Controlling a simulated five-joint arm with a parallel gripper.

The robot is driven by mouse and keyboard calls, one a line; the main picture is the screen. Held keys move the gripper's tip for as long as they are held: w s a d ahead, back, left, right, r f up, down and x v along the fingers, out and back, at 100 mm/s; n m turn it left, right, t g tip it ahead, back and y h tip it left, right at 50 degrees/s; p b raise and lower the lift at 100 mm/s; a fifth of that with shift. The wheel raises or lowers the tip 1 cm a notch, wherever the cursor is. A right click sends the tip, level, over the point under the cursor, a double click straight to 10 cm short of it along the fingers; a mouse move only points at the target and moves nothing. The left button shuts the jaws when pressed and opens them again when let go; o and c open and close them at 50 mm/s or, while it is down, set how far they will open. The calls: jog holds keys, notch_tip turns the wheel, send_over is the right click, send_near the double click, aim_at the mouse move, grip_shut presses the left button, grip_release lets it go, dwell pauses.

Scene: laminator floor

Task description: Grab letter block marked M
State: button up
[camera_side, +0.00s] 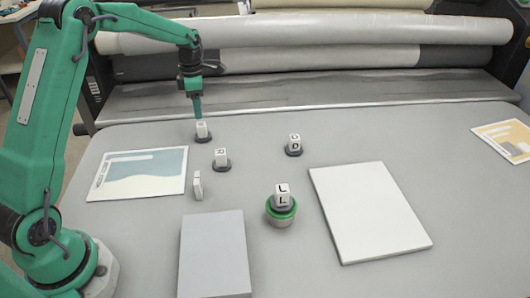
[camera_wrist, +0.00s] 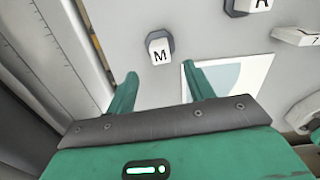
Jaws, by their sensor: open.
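The letter block marked M (camera_wrist: 159,50) is white with a black letter and sits on a dark round base in the wrist view. In the side view a white block (camera_side: 202,130) on a dark disc stands just below my gripper (camera_side: 197,112); its letter is too small to read there, but it appears to be the same block. In the wrist view my gripper (camera_wrist: 160,76) is open, with its two green fingers apart and nothing between them. The M block shows beyond the fingertips, roughly centred between them, and looks apart from them.
The side view shows a block marked D (camera_side: 294,141), a block marked L (camera_side: 282,193) on a green-rimmed cup, a white piece (camera_side: 197,186) and a picture card (camera_side: 137,174). Large rollers (camera_side: 300,33) run behind.

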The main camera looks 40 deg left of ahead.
aim_at(201, 124)
jog(key=shift+f, duration=1.3)
jog(key=shift+f, duration=2.6)
grip_shut()
